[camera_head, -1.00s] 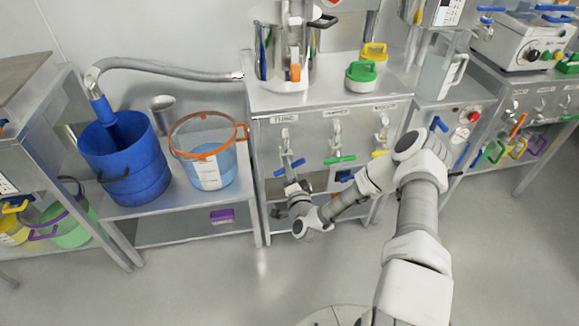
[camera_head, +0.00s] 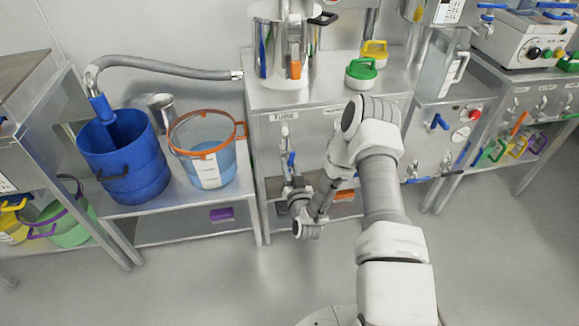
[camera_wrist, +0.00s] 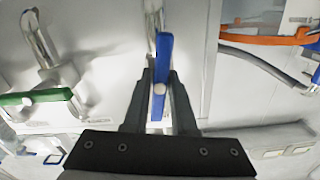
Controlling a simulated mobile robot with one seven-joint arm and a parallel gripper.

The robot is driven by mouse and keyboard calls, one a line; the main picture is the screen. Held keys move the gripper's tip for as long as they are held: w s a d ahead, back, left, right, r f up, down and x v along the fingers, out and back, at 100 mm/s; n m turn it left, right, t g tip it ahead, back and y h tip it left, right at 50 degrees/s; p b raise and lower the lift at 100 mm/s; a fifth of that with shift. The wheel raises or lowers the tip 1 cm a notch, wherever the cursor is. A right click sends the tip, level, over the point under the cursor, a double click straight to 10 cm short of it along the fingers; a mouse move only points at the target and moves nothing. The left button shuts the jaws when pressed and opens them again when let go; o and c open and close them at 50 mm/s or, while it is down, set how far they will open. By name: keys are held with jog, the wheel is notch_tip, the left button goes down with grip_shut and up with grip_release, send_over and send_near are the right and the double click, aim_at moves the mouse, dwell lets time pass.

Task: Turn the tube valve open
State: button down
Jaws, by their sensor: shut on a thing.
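The tube valve, under the label reading TUBE on the steel cabinet front, has a blue handle (camera_head: 291,160) that stands about upright. In the wrist view the blue handle (camera_wrist: 163,55) runs lengthwise between the two dark fingers. My gripper (camera_wrist: 160,88) is shut on this handle. In the head view my gripper (camera_head: 291,178) is at the lower part of the handle, and my wrist hides some of the area below it.
A neighbouring valve with a green handle (camera_wrist: 35,98) shows in the wrist view; my arm hides it in the head view. A blue bucket (camera_head: 125,165) and an orange-rimmed bucket (camera_head: 205,165) stand on the shelf at left. The floor in front is clear.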

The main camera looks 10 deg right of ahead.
jog(key=shift+n, duration=1.1)
jog(key=c, duration=0.7)
grip_release()
jog(key=shift+s+b, duration=3.25)
jog(key=shift+s, duration=5.45)
